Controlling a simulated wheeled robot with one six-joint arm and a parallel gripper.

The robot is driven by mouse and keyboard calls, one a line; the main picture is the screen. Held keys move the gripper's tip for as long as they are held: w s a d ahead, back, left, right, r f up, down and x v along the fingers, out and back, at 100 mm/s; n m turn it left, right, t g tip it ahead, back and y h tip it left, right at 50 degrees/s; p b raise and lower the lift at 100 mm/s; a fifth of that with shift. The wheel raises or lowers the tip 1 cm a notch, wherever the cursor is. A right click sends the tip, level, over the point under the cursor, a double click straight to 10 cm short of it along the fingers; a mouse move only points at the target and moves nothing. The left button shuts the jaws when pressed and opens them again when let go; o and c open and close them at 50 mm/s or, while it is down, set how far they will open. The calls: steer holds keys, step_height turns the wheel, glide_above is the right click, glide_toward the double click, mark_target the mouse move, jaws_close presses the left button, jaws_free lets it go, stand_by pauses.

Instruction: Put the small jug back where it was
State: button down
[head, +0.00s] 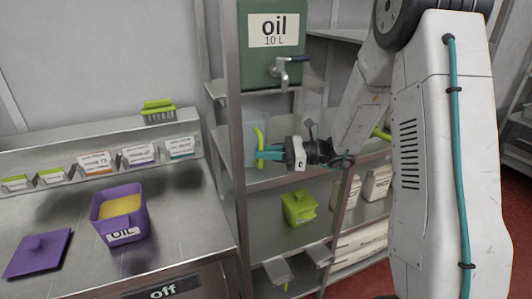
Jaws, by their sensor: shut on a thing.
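The small jug (248,127) is pale and see-through with a yellow-green handle. It is at the middle shelf of the metal rack, below the oil tank (257,67), partly behind the rack's front post. My gripper (264,154) reaches in from the right and is shut on the jug's handle. The jug looks upright. I cannot tell whether its base touches the shelf (292,162).
A purple tub (137,225) marked OIL holds something yellow on the steel counter, with a purple lid (38,254) beside it. A green container (298,208) and white packs (377,184) stand on the lower shelf. A green brush (158,108) lies on the ledge.

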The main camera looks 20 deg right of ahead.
steer(key=c, duration=1.9)
jaws_free()
steer(key=shift+f, duration=0.15)
steer(key=o, duration=0.4)
steer(key=shift+o, duration=0.2)
